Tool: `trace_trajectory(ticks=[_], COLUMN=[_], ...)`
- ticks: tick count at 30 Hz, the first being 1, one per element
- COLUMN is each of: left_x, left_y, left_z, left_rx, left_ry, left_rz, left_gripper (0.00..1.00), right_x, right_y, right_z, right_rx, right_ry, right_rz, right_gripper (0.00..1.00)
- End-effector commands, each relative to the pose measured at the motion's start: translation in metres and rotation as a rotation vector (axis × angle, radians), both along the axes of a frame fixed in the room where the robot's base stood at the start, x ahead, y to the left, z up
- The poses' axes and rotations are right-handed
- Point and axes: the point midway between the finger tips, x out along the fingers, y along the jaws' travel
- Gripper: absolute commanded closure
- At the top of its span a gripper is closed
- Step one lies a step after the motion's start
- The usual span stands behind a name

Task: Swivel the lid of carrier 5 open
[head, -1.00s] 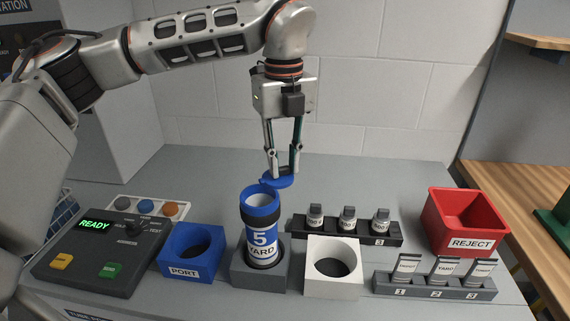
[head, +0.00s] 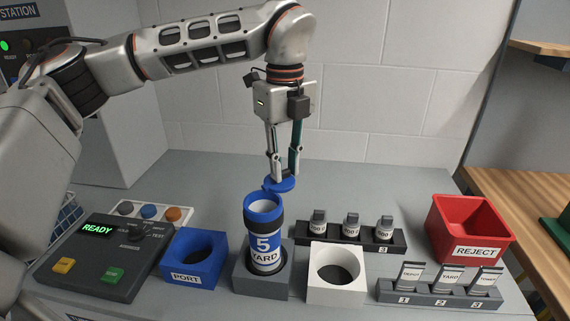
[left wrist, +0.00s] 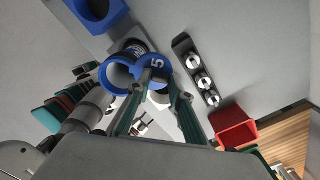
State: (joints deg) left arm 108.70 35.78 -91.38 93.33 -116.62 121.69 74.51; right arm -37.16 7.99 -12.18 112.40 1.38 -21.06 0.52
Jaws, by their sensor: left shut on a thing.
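Carrier 5 (head: 264,247) is a blue and white tube labelled "5 YARD". It stands upright in a grey square holder (head: 262,283), and its top shows open. Its blue lid (head: 281,185) is swung out to the back right of the mouth. My left gripper (head: 284,177) points down and is shut on the lid. My right gripper is not in view.
A white holder (head: 330,295), racks with small labelled canisters (head: 350,232) and a red REJECT bin (head: 474,250) stand right. The bench behind the carrier is clear.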

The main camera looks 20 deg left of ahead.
Motion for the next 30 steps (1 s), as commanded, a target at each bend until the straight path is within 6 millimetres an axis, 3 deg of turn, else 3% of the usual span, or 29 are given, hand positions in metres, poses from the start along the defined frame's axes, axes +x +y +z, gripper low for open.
trace_trajectory(ticks=[3, 4, 5, 6, 19, 30], left_x=[0.0, 0.0, 0.0, 0.0, 0.0, 0.001], left_y=[0.0, 0.0, 0.0, 0.0, 0.0, 0.0], left_z=[0.001, 0.0, 0.0, 0.0, 0.008, 0.079], left_rx=[-0.001, -0.001, -0.001, -0.001, 0.0, 0.0], left_ry=[-0.001, -0.001, -0.001, -0.001, -0.002, -0.004], left_rz=[0.0, 0.0, 0.0, -0.001, -0.001, 0.001], left_gripper=[1.0, 0.72, 0.64, 0.62, 0.62, 0.62], right_x=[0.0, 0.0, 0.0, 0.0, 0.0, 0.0], right_y=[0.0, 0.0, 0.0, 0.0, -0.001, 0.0], right_z=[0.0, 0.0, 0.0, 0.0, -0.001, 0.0], right_rx=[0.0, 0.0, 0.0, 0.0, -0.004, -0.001], right_ry=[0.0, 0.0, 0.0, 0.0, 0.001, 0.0], right_rz=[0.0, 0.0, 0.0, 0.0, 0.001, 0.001], right_gripper=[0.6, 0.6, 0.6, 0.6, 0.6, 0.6])
